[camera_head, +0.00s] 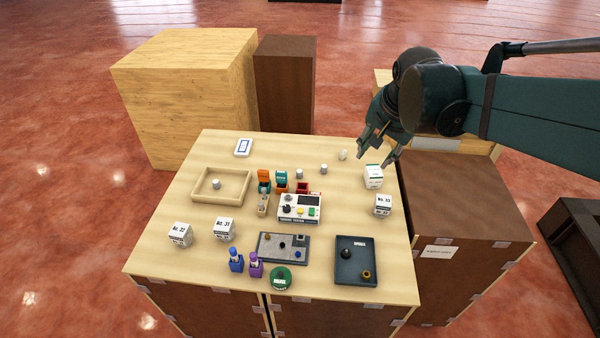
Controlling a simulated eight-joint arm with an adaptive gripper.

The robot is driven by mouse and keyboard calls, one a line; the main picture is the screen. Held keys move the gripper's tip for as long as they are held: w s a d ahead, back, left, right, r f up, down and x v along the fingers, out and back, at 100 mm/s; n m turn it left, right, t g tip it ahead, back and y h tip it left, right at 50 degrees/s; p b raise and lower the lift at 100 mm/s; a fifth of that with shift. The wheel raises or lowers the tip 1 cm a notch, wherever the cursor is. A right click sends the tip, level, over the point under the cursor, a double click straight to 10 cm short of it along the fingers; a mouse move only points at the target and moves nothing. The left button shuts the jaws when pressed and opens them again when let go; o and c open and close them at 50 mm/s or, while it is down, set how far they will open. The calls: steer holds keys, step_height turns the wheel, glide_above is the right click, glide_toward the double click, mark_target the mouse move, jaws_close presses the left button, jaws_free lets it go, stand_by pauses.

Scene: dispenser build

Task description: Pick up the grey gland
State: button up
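Several small pale or grey cylindrical pieces are in view, and I cannot tell which one is the grey gland. One grey piece (216,184) is in the shallow wooden tray (221,199) at the left. Two more, a left grey piece (299,174) and a right grey piece (323,169), stand on the table behind the white control box. A paler, cream piece (343,155) is near the back right edge. My gripper (375,158) is over the table's back right, right of the cream piece, with its fingers apart and nothing visible between them.
A white box (373,177) stands just below my gripper in the picture, with another white box (382,205) nearer the front. The control box (299,208) is mid-table. A dark tray (356,262) and a grey fixture (283,247) are in front. The back left tabletop is mostly clear.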

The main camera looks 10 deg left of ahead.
steer(key=w+a+f+m+g, duration=0.1)
steer(key=w+a+f+m, duration=0.15)
steer(key=w+a, duration=0.4)
steer(key=m+g, duration=0.3)
steer(key=m, duration=0.4)
glide_above(299, 171)
steer(key=d, duration=0.1)
steer(key=shift+h, duration=0.3)
step_height(299, 171, down, 22)
steer(key=shift+w+r+p, duration=0.15)
steer(key=shift+r+p, duration=0.05)
steer(key=shift+p, duration=0.25)
steer(key=shift+w+a+f, duration=0.15)
steer(key=shift+a+f, duration=0.15)
steer(key=shift+f, duration=0.2)
steer(key=shift+f, duration=1.3)
steer(key=shift+a+f+p, duration=0.1)
steer(key=shift+f+p, duration=0.45)
steer(key=shift+f, duration=2.05)
